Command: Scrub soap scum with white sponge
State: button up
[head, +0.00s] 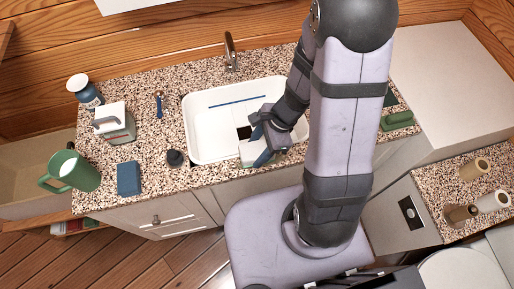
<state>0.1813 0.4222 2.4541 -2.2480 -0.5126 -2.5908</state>
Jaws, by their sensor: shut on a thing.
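Whether the sponge touches the sink is unclear. A thin blue streak (237,102) lies across the far part of the basin. A dark square patch (244,132) shows beside the gripper. I cannot make out which mark is soap scum.
A faucet (231,52) stands behind the sink. A green block (397,119) lies right.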

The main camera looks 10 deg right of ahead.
jog(key=shift+f+b, duration=1.6)
jog(key=shift+f, duration=0.4)
jog(key=shift+f+b, duration=0.6)
jog(key=shift+d, duration=0.1)
jog(key=shift+d+r, duration=0.15)
jog(key=shift+d, duration=0.6)
jog(key=shift+d, duration=0.1)
jog(key=shift+d, duration=0.8)
jog(key=shift+d, duration=0.1)
